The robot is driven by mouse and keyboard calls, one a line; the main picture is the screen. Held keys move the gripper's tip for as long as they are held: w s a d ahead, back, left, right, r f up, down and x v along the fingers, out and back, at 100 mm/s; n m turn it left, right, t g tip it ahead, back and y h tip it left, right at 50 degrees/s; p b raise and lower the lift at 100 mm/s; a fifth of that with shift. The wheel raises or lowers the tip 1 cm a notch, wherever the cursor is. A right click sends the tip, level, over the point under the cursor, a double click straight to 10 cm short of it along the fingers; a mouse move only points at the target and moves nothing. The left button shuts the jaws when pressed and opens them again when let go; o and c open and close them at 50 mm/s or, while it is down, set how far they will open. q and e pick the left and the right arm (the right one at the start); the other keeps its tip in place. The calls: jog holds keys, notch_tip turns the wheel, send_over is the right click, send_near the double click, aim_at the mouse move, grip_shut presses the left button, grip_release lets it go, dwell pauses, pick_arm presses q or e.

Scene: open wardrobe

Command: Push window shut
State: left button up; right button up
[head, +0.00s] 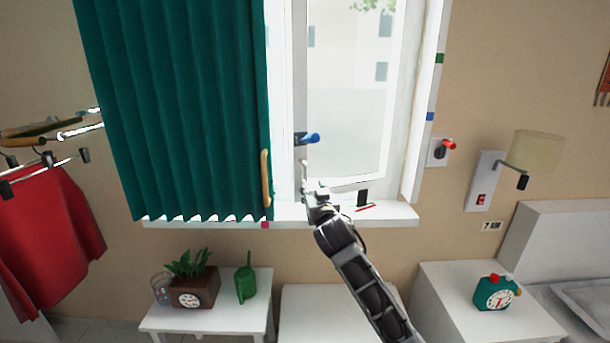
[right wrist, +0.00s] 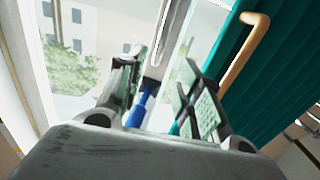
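The window (head: 347,183) has a white frame and a clear pane, and its sash seems to stand ajar, with its grey left edge (head: 299,75) facing me. A blue handle (head: 311,138) sits on that sash edge. My right gripper (head: 312,187) is just below the handle, close to the lower corner of the sash. In the right wrist view its fingers (right wrist: 160,72) are apart, with the sash edge and blue handle (right wrist: 141,106) showing between and beyond them. I cannot tell whether they touch the sash. My left gripper is not in view.
A green curtain (head: 175,105) with a wooden handle (head: 266,178) hangs left of the opening. The white sill (head: 390,215) holds a small black item (head: 362,198) and a red stick (head: 365,208). A socket with a red plug (head: 448,145) is at right. White tables stand below.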

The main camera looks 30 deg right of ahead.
aim_at(305, 174)
jog(key=shift+b+x, duration=0.35)
jog(key=shift+x, duration=6.35)
jog(key=shift+a, duration=0.1)
grip_shut()
